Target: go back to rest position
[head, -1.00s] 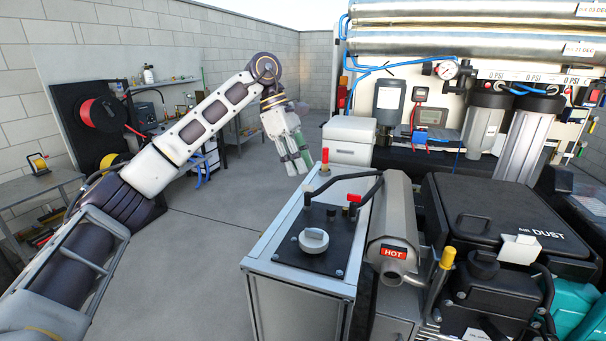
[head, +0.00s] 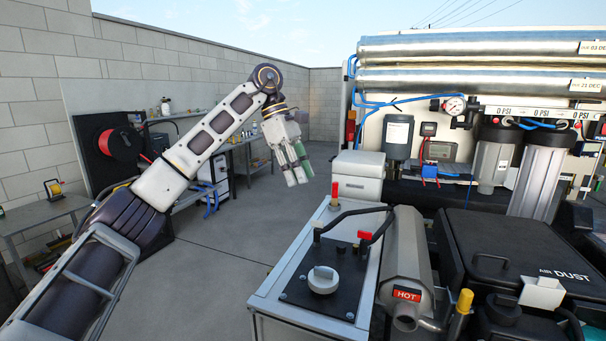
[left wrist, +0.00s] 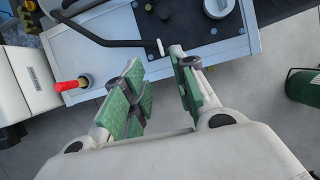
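My left gripper (head: 298,174) hangs fingers down at the end of my raised left arm, left of the metal cabinet with the black top plate (head: 318,285). In the left wrist view its two green-padded fingers (left wrist: 160,95) stand apart with nothing between them. The cabinet shows beyond the fingertips there, and I see no contact. My right gripper is in neither view.
The grey cylinder with the HOT label (head: 405,262) and the black AIR DUST case (head: 520,250) stand at right. Membrane tubes (head: 470,53) and filter housings (head: 540,165) are behind. A workbench (head: 240,145) stands along the wall. Open floor (head: 215,245) lies at centre left.

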